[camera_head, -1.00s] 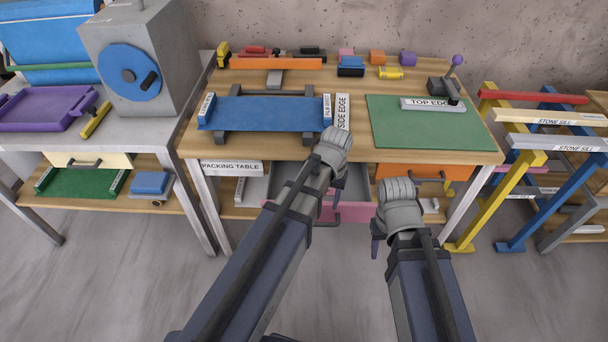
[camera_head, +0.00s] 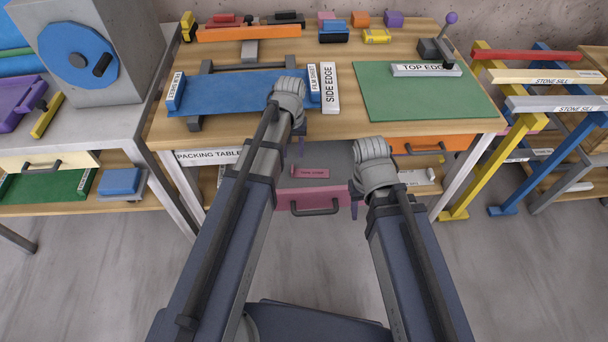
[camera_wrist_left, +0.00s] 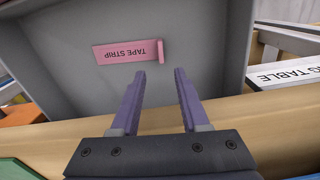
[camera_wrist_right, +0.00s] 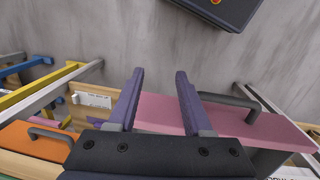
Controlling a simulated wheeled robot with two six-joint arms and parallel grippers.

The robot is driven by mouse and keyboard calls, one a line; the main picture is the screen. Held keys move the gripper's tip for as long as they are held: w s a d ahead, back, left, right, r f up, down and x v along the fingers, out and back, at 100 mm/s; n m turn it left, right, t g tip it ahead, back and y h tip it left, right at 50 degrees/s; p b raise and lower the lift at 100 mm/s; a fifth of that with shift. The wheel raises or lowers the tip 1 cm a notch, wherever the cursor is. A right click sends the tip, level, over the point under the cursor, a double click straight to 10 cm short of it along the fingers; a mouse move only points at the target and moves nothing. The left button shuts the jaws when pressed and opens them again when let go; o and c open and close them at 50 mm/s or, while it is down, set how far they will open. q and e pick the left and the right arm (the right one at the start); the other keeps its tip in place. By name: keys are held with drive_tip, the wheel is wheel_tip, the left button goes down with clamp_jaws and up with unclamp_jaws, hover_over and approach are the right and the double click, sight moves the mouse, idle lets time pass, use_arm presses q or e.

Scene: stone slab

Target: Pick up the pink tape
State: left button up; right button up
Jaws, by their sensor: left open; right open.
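The pink tape, a flat strip labelled "TAPE STRIP" with a raised end (camera_head: 310,172), lies on the grey floor of the open pink-fronted drawer (camera_head: 312,198) under the packing table. It also shows in the left wrist view (camera_wrist_left: 127,52), just beyond my fingertips. My left gripper (camera_wrist_left: 160,75) is open and empty, pointing down at the drawer, apart from the tape. My right gripper (camera_wrist_right: 160,75) is open and empty, near the right end of the drawer's pink front (camera_wrist_right: 230,120).
The packing table (camera_head: 340,80) carries a blue mat (camera_head: 240,88), a green mat (camera_head: 420,95) and several small blocks along the back. An orange drawer (camera_head: 425,144) sits right of the open one. Sill racks (camera_head: 540,90) stand at the right.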

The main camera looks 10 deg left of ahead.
sight(310, 171)
use_arm(q)
drive_tip(key=shift+s+a+f+b, duration=0.1)
drive_tip(key=shift+s+f+b, duration=0.1)
drive_tip(key=shift+f+b, duration=1.2)
drive_tip(key=shift+s+f+b, duration=0.2)
drive_tip(key=shift+f+b, duration=1)
drive_tip(key=shift+f, duration=0.3)
drive_tip(key=shift+r, duration=0.1)
clamp_jaws()
